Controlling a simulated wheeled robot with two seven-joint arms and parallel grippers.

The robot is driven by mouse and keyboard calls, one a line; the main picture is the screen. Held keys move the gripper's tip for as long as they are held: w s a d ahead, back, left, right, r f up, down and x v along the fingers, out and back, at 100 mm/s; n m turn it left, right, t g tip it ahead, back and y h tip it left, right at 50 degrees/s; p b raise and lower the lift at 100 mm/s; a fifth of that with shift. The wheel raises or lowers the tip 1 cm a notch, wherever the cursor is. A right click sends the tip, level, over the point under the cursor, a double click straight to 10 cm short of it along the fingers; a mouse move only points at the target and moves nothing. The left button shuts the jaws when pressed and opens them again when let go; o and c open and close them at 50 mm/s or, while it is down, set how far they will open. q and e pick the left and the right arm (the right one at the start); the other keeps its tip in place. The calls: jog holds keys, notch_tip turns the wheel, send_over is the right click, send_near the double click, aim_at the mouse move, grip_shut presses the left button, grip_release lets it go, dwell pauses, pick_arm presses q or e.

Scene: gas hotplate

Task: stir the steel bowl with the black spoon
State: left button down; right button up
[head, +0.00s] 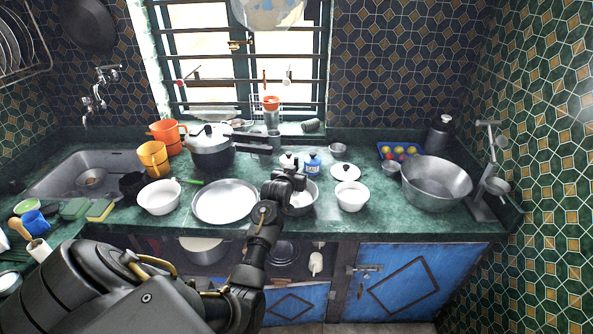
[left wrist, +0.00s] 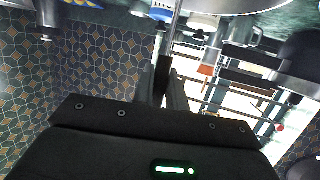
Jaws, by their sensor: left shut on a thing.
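The steel bowl (head: 312,194) stands on the green counter between the wide steel plate and a small white bowl. My left gripper (head: 293,181) is at this bowl, above its back left part, and hides some of it. It is shut on a dark thing, which I take to be the black spoon; the spoon is mostly hidden by the gripper. In the left wrist view, my dark fingers (left wrist: 170,88) point up toward a curved steel surface at the top edge. I cannot tell whether the spoon touches the bowl. My right gripper is not in view.
The steel plate (head: 225,202) is close on the left, the white bowl (head: 351,196) on the right. Small bottles (head: 312,164) stand just behind. A large steel basin (head: 436,184) is farther right. A pressure cooker (head: 210,150) stands at the back left.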

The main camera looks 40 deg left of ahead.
pick_arm(q)
jog(key=shift+f+b, duration=0.75)
jog(key=shift+f, duration=0.8)
